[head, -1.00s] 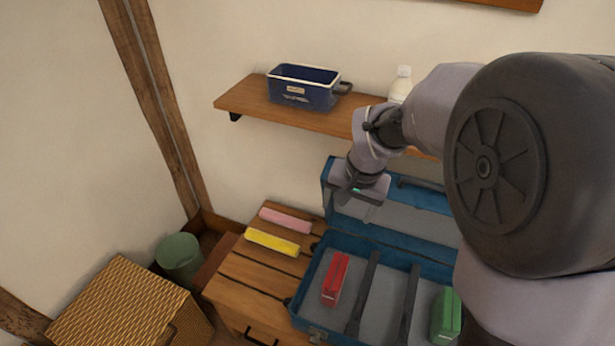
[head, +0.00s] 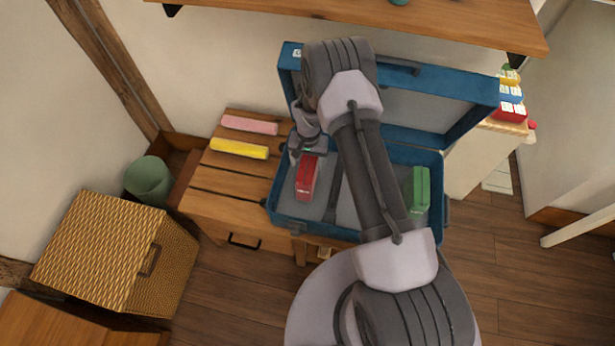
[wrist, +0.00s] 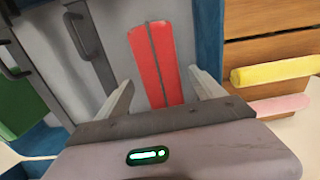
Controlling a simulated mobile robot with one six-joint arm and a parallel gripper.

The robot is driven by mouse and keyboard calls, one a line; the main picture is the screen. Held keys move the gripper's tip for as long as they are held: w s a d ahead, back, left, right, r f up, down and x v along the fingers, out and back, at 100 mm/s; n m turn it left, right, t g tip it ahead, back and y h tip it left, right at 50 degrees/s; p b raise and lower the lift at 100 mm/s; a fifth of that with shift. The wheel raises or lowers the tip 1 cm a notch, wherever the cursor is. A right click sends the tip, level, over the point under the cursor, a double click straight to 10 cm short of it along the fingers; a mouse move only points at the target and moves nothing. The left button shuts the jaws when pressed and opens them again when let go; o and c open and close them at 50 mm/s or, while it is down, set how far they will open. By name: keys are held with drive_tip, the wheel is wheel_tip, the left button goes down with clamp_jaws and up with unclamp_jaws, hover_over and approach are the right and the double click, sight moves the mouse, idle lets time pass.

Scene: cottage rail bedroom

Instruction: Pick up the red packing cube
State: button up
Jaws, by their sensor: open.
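The red packing cube (head: 307,178) stands in the left part of the open blue suitcase (head: 285,207). In the wrist view the red packing cube (wrist: 155,58) shows as a long red block with a dark seam, lying between and ahead of the two fingers. My gripper (wrist: 165,92) is open, one finger on each side of the cube's line. In the head view my gripper (head: 307,157) is at the cube's far end, close above it. I cannot tell whether the fingers touch it. The cube's near end in the wrist view is hidden by the gripper body.
A green packing cube (head: 419,188) stands at the suitcase's right. The raised lid (head: 470,98) is behind my arm. Pink (head: 249,125) and yellow (head: 239,149) items lie on the wooden bench (head: 215,178) to the left. A shelf (head: 400,12) hangs above.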

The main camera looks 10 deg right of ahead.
drive_tip(key=f+b, duration=0.1)
drive_tip(key=f, duration=0.1)
drive_tip(key=f+b, duration=0.1)
drive_tip(key=f, duration=0.2)
drive_tip(key=shift+s+a+f, duration=0.1)
drive_tip(key=shift+a, duration=0.1)
drive_tip(key=shift+c, duration=0.9)
drive_tip(key=shift+r, duration=0.2)
clamp_jaws()
